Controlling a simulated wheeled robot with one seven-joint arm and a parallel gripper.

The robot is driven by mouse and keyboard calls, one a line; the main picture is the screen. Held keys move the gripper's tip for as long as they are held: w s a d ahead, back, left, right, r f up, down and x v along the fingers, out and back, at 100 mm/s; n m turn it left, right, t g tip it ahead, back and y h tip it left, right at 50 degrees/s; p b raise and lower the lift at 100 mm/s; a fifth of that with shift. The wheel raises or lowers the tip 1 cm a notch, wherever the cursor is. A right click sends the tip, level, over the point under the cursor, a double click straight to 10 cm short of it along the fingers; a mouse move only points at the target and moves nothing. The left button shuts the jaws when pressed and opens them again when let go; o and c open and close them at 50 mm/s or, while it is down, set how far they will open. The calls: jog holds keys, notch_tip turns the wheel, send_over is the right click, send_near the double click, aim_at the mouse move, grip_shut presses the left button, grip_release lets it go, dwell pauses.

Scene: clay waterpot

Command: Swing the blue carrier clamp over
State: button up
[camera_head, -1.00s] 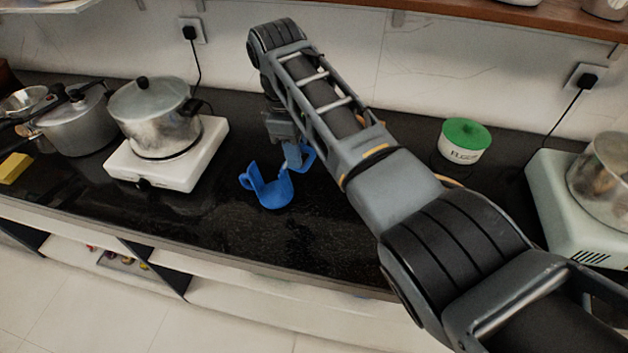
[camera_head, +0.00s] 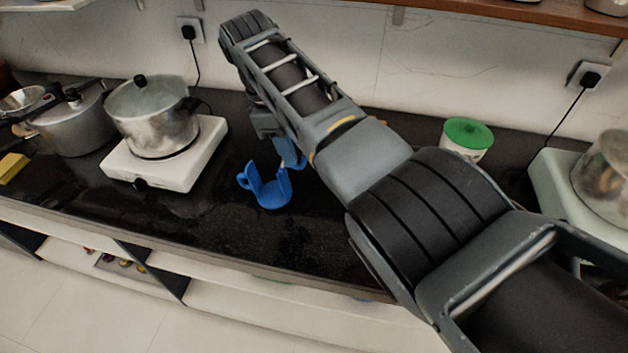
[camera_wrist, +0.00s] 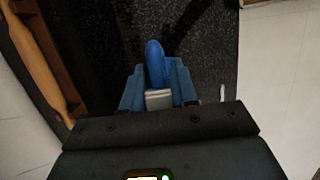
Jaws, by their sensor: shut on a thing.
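The blue carrier clamp (camera_head: 268,192) rests on the black countertop in the head view, its curved open body with upright ends showing to the left of my gripper. My gripper (camera_head: 288,156) is low at the clamp's right side, partly hidden by my forearm. In the wrist view, a rounded blue piece of the clamp (camera_wrist: 156,62) stands between the two blue-grey fingers of my gripper (camera_wrist: 158,88), which is shut on it.
A white hotplate (camera_head: 165,172) with a lidded pot (camera_head: 155,120) stands to the left. A green-lidded tub (camera_head: 466,136) is behind my arm, and a pale stove (camera_head: 565,195) is at the right. The counter in front of the clamp is clear.

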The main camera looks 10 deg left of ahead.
jog(key=b, duration=0.2)
jog(key=shift+a+f+h+b, duration=0.1)
jog(key=shift+a+h+b, duration=0.2)
jog(key=shift+a+h, duration=0.1)
jog(key=shift+a+r+h+b, duration=0.2)
jog(key=shift+h+b, duration=0.1)
jog(key=shift+b, duration=0.25)
jog(key=shift+f+b, duration=0.15)
jog(key=shift+b, duration=0.6)
jog(key=h+b, duration=0.1)
jog(key=b, duration=0.2)
jog(key=shift+a+b, duration=0.3)
jog(key=shift+b, duration=0.05)
jog(key=b, duration=0.2)
jog(key=shift+a+b, duration=0.15)
jog(key=shift+b, duration=0.15)
jog(key=shift+r, duration=0.2)
jog(key=shift+r+h+p, duration=0.1)
jog(key=shift+h+p, duration=0.2)
jog(key=shift+p, duration=0.1)
